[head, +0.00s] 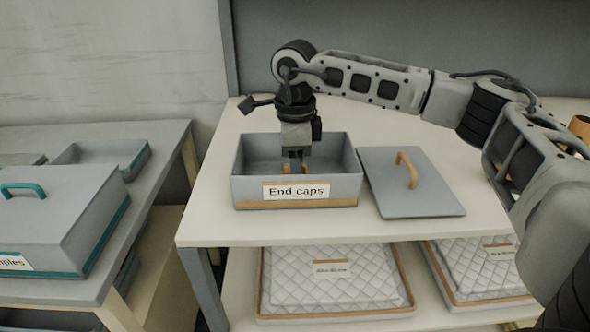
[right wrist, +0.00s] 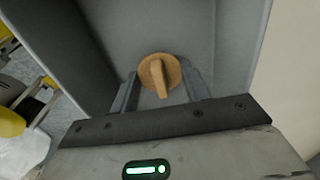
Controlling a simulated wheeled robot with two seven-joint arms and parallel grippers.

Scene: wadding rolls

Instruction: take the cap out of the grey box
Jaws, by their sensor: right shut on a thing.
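The grey box (head: 343,188), labelled "End caps", stands open on the light table. A tan round cap (right wrist: 150,70) with a raised grip bar is inside it, low down; in the head view most of it is hidden behind the front wall. My right gripper (head: 296,163) reaches down into the box from above. In the right wrist view its two fingers (right wrist: 160,86) stand on either side of the cap and are shut on it. The cap is in the box, and I cannot tell whether it touches the floor. My left gripper is not in view.
A grey lid (head: 385,182) with a tan handle lies flat right of the box. Quilted packs (head: 330,278) fill trays on the shelf below. A lidded grey box (head: 60,215) with a teal handle stands on the left table. Clear tabletop lies behind the lid.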

